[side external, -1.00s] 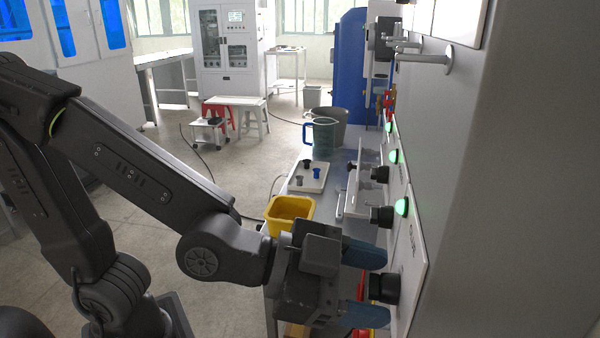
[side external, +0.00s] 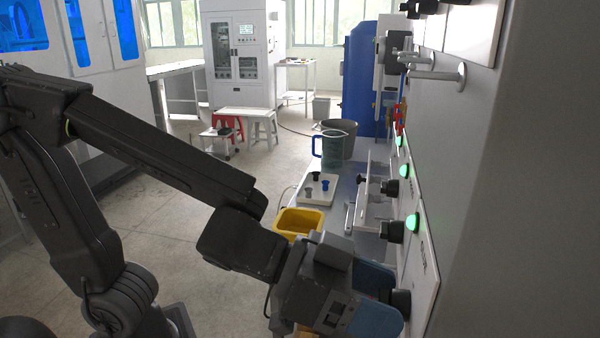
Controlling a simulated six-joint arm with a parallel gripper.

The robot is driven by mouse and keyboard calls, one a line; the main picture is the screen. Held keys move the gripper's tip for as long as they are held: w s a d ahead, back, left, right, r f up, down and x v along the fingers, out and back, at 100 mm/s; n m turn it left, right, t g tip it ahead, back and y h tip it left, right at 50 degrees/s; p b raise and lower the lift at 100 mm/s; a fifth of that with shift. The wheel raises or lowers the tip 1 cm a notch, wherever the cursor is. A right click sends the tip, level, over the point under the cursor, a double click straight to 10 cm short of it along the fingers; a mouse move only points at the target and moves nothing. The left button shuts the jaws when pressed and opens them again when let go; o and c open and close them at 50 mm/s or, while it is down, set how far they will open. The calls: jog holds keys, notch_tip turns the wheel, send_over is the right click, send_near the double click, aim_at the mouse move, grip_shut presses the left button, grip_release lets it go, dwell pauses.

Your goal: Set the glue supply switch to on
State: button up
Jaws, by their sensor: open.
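A black rotary knob (side external: 401,302) sticks out of a white panel (side external: 425,268) on the grey cabinet at the right. The panel's label is too small to read, so I cannot confirm that this is the glue supply switch. My gripper (side external: 388,298) is at this knob, with its blue fingers open. One finger is above and behind the knob, the other below and in front. The front finger hides part of the knob, so I cannot tell whether either finger touches it. The knob's pointer position is not visible.
More black knobs (side external: 392,231) and lit green lamps (side external: 412,222) run back along the cabinet. A metal handle (side external: 440,76) juts out above. A yellow bin (side external: 297,222), a small board with pegs (side external: 318,190) and a green jug (side external: 331,150) stand on the bench behind.

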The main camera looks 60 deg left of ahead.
jog(key=n+g+h, duration=0.1)
jog(key=n, duration=0.2)
jog(key=shift+w, duration=0.1)
jog(key=n+g+h, duration=0.1)
jog(key=n, duration=0.2)
jog(key=shift+a+f+n+h, duration=0.1)
jog(key=shift+n+h, duration=0.2)
jog(key=shift+h, duration=0.1)
jog(key=shift+a+n, duration=0.3)
jog(key=v, duration=1.3)
jog(key=w+a+r+n+t+y, duration=0.2)
jog(key=w+a+n+t+y, duration=0.2)
jog(key=w+a+t+y, duration=0.55)
jog(key=s+f+m+g+y, duration=0.4)
jog(key=s+f+g, duration=0.45)
jog(key=g, duration=0.45)
jog(key=w+a+r+m+t+y, duration=0.1)
jog(key=w+a+r+m+t, duration=0.1)
jog(key=w, duration=0.5)
jog(key=w+a+r+m+t+y, duration=0.1)
jog(key=w+a+r+m+t, duration=0.1)
jog(key=w+a+m+t, duration=0.2)
jog(key=w+a+t, duration=0.2)
jog(key=w+a, duration=0.1)
jog(key=shift+w+a+r, duration=0.2)
jog(key=shift+w+r, duration=0.1)
jog(key=shift+w, duration=0.1)
